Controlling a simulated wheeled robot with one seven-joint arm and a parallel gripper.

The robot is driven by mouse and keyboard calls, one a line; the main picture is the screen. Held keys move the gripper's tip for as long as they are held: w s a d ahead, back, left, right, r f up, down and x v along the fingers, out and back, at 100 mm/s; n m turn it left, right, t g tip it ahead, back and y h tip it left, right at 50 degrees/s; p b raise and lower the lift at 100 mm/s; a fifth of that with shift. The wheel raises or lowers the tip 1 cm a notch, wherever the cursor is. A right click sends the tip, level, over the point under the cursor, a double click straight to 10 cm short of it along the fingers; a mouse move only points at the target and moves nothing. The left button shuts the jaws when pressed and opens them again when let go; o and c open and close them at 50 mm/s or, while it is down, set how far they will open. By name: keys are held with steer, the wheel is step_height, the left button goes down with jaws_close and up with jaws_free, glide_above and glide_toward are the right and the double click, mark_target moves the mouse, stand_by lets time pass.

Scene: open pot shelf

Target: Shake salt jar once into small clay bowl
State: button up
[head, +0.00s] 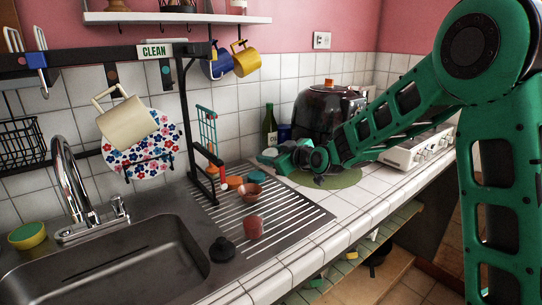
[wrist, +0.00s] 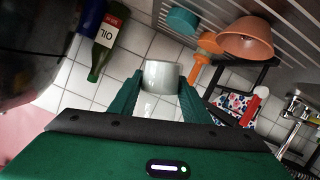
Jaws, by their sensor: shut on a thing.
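My gripper (wrist: 155,95) is shut on a pale grey-white jar (wrist: 160,76), taken as the salt jar, held between its two green fingers. In the head view my gripper (head: 283,160) is above the back of the counter; the jar is too small there to tell apart clearly. A small clay bowl (head: 249,190) stands on the ribbed drainboard, in front and to the left of my gripper, apart from it. The bowl also shows in the wrist view (wrist: 245,42), at upper right. I cannot see any salt.
A green oil bottle (head: 270,127) and a dark air fryer (head: 325,115) stand behind my gripper. A reddish cup (head: 253,228) and a black lidlike thing (head: 222,249) are on the drainboard. A black rack post (head: 188,135) rises left of the bowl.

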steer(key=n, duration=0.1)
steer(key=n+t+h, duration=0.1)
steer(key=shift+s+a+n, duration=0.1)
steer(key=shift+a+n, duration=0.15)
steer(key=shift+n, duration=0.15)
steer(key=n, duration=0.1)
steer(key=f+n+t, duration=0.1)
steer(key=n+h, duration=0.1)
steer(key=shift+s+a+f+n, duration=0.2)
steer(key=shift+s+a+n, duration=0.15)
steer(key=shift+a+n, duration=0.05)
steer(key=shift+s+a+f+n+t, duration=0.1)
steer(key=shift+a+f+n+t, duration=0.2)
steer(key=shift+n, duration=0.4)
steer(key=shift+s+a+n+t, duration=0.15)
steer(key=shift+n+t, duration=0.5)
steer(key=shift+n, duration=0.95)
steer(key=shift+s+a+n+t, duration=0.15)
steer(key=shift+n+t, duration=0.5)
steer(key=shift+n, duration=0.95)
steer(key=shift+d, duration=0.1)
